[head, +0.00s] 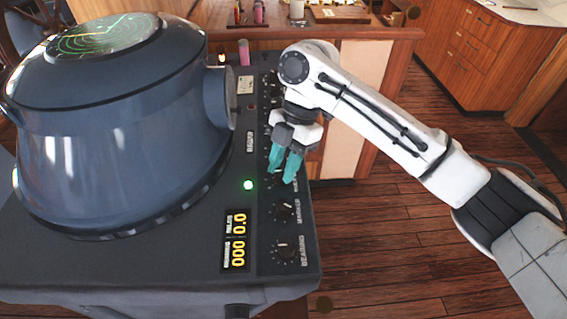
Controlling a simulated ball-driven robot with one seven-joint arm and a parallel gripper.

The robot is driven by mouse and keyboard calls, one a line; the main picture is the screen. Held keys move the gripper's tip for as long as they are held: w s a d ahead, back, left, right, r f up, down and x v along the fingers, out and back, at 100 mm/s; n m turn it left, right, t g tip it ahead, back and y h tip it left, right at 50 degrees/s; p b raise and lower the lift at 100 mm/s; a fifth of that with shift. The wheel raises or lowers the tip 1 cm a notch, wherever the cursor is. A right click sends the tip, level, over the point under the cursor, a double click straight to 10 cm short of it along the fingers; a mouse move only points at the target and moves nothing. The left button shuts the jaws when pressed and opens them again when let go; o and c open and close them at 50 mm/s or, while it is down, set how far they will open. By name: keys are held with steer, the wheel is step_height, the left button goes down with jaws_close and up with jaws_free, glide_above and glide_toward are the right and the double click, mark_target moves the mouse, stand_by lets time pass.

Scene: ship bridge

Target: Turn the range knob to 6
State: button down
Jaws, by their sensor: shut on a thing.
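My gripper (282,178) points down onto the knob strip along the right side of the dark radar console (190,270). Its teal fingers are closed on a knob of that strip. The fingers hide the knob, and its label is mostly covered, so I cannot read its name or setting. Below it in the picture, the marker knob (284,209) and the bearing knob (284,249) are free, with white labels beside them. The yellow display (236,239) shows 0.0 and 000.
The big blue-grey radar housing (110,130) with a green screen on top stands close left of my gripper. A green light (248,185) glows beside the strip. Wooden cabinets (500,55) stand behind; the plank floor (410,260) at right is clear.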

steer(key=c, duration=0.8)
jaws_free()
steer(key=shift+c, duration=0.2)
steer(key=shift+r, duration=0.1)
steer(key=b+v, duration=0.1)
steer(key=v, duration=0.9)
steer(key=shift+r, duration=0.3)
steer(key=shift+w+d, duration=0.1)
steer(key=shift+d, duration=0.15)
